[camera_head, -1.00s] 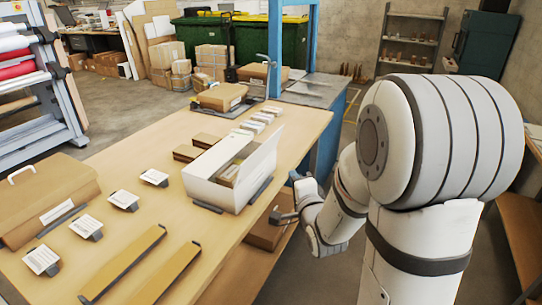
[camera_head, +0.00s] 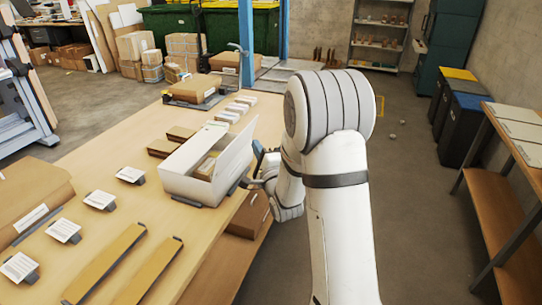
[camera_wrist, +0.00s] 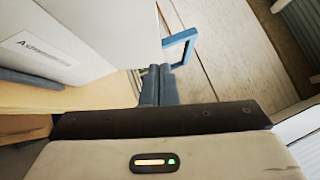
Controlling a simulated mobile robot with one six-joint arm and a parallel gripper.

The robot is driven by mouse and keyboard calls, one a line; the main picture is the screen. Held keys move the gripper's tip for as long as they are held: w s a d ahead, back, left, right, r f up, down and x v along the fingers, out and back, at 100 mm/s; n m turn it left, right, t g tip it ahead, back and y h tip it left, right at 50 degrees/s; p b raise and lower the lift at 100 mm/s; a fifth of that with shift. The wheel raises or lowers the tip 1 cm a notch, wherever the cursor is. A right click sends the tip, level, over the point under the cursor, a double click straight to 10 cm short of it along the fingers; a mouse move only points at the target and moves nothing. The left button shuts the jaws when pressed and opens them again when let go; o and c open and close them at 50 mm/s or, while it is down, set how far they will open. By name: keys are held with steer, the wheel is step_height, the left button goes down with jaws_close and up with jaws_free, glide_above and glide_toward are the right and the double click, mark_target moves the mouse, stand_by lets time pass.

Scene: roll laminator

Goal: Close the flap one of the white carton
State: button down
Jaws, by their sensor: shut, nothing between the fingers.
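The white carton (camera_head: 188,178) sits on the wooden table, its top open, with brown contents showing inside. A tall white flap (camera_head: 234,150) stands up along its right side, leaning outward. A narrower end flap (camera_head: 207,136) shows at the far end. My gripper (camera_head: 256,168) is just right of the carton, beside the upright flap and beyond the table edge; I cannot tell whether it touches. In the wrist view my gripper's blue-grey fingers (camera_wrist: 158,84) are together and empty. The carton's labelled white side (camera_wrist: 62,45) fills the upper left there.
Dark brackets hold the carton's base. Brown boxes (camera_head: 162,148) lie left of it, and several white-labelled items (camera_head: 130,175) stand on the table (camera_head: 110,155). A brown box (camera_head: 249,214) sits below the table's right edge. The floor (camera_head: 420,210) to the right is open.

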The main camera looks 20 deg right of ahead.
mark_target(241, 134)
steer(key=shift+w+a+r+p, duration=0.25)
steer(key=shift+w+a, duration=0.2)
steer(key=shift+a, duration=0.3)
steer(key=shift+w+a+r+p, duration=0.15)
steer(key=shift+w+a+r, duration=0.25)
steer(key=shift+a, duration=0.35)
steer(key=shift+f, duration=0.1)
